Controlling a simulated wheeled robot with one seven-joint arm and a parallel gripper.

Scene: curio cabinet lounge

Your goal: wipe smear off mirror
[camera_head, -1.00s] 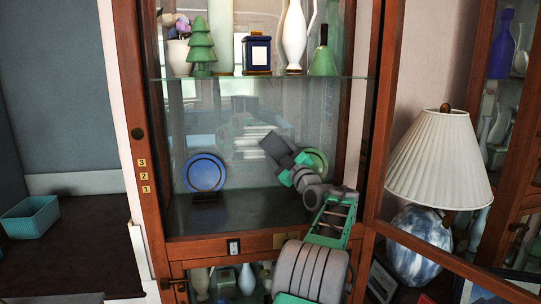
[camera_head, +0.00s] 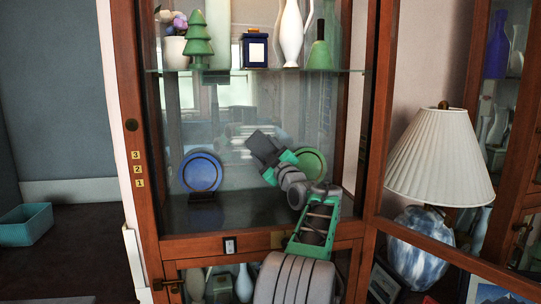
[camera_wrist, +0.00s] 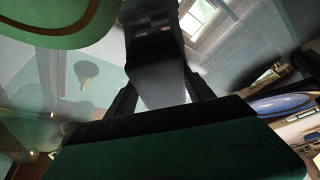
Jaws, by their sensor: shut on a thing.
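The mirror (camera_head: 235,100) forms the back of the cabinet's middle bay and reflects bright windows and part of my arm. I cannot make out a smear on it for certain. My gripper (camera_head: 262,147) reaches into the bay, below the glass shelf, between the two plates. It is shut on a dark grey thing, whose exact shape is hard to tell. In the wrist view, the grey thing (camera_wrist: 160,85) sits between my dark fingers, with the mirror's reflections behind it. Whether it touches the mirror is unclear.
A blue plate (camera_head: 202,172) stands left of my gripper. A green plate (camera_head: 313,160) stands close behind it on the right. The glass shelf (camera_head: 255,71) above carries a green tree (camera_head: 198,42), a blue box and vases. A lamp (camera_head: 440,160) stands at right.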

